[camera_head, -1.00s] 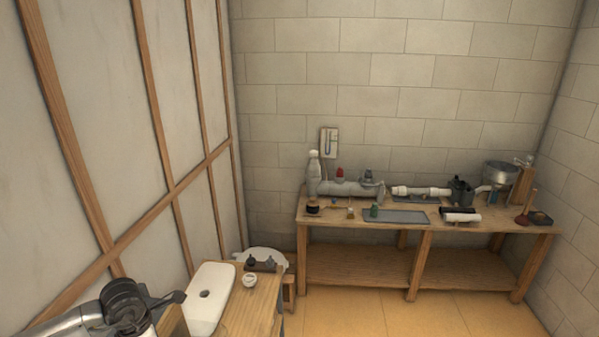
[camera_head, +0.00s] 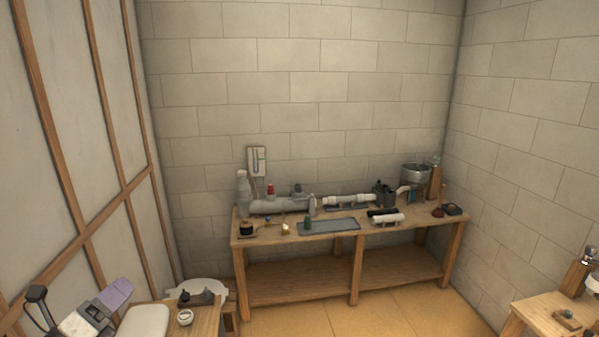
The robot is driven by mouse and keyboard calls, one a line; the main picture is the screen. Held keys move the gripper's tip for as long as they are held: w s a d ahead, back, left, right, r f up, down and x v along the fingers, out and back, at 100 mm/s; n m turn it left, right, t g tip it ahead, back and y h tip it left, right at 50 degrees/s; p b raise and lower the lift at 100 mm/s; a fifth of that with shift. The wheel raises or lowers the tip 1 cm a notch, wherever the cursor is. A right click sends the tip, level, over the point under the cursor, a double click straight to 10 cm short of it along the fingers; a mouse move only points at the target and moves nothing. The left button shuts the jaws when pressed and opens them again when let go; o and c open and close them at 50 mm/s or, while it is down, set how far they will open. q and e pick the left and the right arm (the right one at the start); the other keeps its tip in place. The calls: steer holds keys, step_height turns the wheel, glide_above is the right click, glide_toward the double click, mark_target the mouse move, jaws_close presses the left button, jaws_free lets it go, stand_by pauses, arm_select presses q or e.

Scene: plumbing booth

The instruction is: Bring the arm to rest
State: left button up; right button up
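My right gripper is not in view.
Another wooden table (camera_head: 538,318) is at the lower right. A wood-framed partition (camera_head: 85,150) closes the left side. The floor (camera_head: 395,304) before the bench is clear.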

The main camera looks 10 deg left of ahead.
arm_select(q)
steer(key=s+a+f+n+g+y+b, duration=0.1)
steer(key=s+f+n+g+y, duration=0.2)
steer(key=f+n+y, duration=0.65)
steer(key=s+a+f+n+g+y+b, duration=0.1)
steer(key=s+f+n+g+y, duration=0.2)
steer(key=n+y, duration=0.8)
steer(key=s+d+f+n+g+h+b, duration=0.25)
steer(key=s+d+f+h, duration=0.3)
steer(key=f, duration=0.35)
steer(key=s+d+f+n+g+h+b, duration=0.1)
steer(key=s+d+f+n+g+h, duration=0.35)
steer(key=f, duration=0.55)
steer(key=s+d+f+n+g+h+b, duration=0.15)
steer(key=s+d+f, duration=0.25)
steer(key=s+f, duration=0.45)
steer(key=s+d+f+g+h+b, duration=0.25)
steer(key=s+d+f, duration=0.25)
steer(key=s+f, duration=0.3)
step_height(320, 180, up, 24)
steer(key=p, duration=2.2)
steer(key=shift+a+f+t+y, duration=0.2)
steer(key=shift+f+t+y, duration=0.05)
steer(key=shift+t+y, duration=0.2)
